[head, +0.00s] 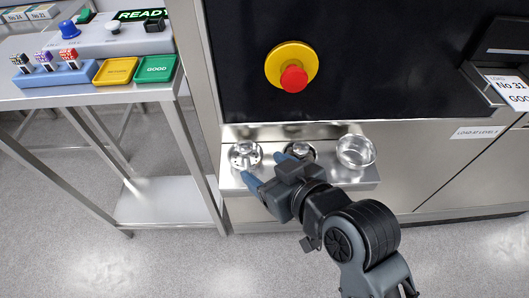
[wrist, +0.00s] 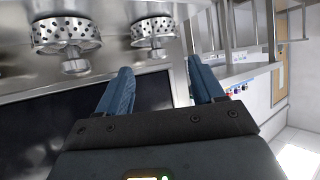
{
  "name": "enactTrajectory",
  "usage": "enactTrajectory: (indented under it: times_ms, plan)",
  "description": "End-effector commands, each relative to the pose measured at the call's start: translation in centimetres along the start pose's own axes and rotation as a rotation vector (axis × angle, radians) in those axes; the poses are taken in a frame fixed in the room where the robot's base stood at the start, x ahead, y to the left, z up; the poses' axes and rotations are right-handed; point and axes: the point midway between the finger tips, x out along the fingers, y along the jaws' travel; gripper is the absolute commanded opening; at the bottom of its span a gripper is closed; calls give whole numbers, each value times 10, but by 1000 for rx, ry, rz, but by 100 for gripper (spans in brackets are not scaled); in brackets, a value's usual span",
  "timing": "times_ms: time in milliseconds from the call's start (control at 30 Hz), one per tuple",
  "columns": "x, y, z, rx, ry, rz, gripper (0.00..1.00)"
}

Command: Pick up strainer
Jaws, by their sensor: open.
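Two round metal strainers with perforated sides and a central knob sit on a steel shelf (head: 335,178). In the wrist view, the left strainer (wrist: 153,29) lies ahead of the gap between my fingers (wrist: 160,66), and the middle strainer (wrist: 67,36) is off to the left. My gripper is open and empty, its blue fingers apart at the shelf's front, short of the left strainer. Which strainer is meant I cannot tell.
A clear or shiny bowl (head: 356,151) stands at the shelf's right end. A dark machine panel with a red stop button (head: 293,78) rises behind. A steel table (head: 85,95) with a blue rack (head: 55,75) and yellow and green trays stands left, its leg close to the shelf.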

Motion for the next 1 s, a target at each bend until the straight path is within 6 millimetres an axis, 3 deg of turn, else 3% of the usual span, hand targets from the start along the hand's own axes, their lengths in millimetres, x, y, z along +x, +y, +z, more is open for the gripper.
enactTrajectory:
  times_ms: [467, 733, 1000]
  plan:
    - [41, 0, -10, -22, -9, -16, 67]
    - [77, 2, -15, -21, -10, -16, 67]
    - [84, 1, -15, -20, -9, -16, 67]
